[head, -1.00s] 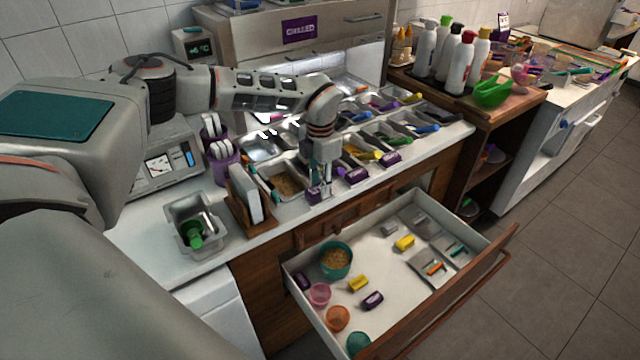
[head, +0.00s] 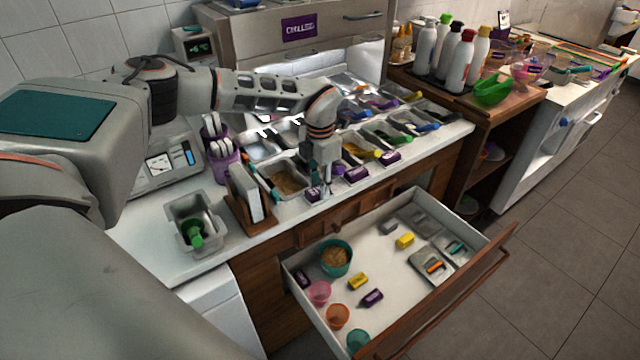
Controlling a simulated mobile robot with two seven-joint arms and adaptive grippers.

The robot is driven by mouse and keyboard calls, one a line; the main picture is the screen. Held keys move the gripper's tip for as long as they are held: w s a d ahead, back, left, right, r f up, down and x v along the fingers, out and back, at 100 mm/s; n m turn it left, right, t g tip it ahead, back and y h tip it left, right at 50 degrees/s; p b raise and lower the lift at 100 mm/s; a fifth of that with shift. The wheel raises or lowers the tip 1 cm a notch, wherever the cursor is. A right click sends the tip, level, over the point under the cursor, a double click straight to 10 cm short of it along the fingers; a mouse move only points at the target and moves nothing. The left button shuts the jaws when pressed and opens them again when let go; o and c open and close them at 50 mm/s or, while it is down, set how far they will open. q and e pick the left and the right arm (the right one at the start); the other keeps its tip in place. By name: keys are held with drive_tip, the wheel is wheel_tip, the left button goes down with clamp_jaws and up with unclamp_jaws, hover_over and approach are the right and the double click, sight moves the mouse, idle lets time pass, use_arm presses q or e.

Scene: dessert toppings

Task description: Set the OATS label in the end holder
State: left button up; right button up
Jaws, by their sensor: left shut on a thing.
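My left gripper (head: 323,188) points down at the front edge of the counter, by the front row of steel topping pans. It is shut on a small purple label (head: 312,194), partly hidden by the fingers; its lettering is too small to read. The label is at the front left end of the row, in front of the pan of brown flakes (head: 286,182). I cannot tell whether it touches a holder. More purple labels, one in the middle (head: 356,174) and one at the right (head: 390,157), stand along the same edge. My right gripper is not in view.
An open drawer (head: 375,285) below holds bowls, yellow and purple labels and metal tools. A wooden rack with white boards (head: 246,192) and a steel bin with a green-handled tool (head: 192,228) stand left of the gripper. Bottles (head: 455,58) stand at the back right.

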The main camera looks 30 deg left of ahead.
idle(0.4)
use_arm(q)
drive_tip(key=o, duration=1.6)
drive_tip(key=shift+c, duration=0.2)
drive_tip(key=shift+r, duration=0.1)
drive_tip(key=shift+r+p, duration=0.8)
drive_tip(key=shift+r, duration=3.1)
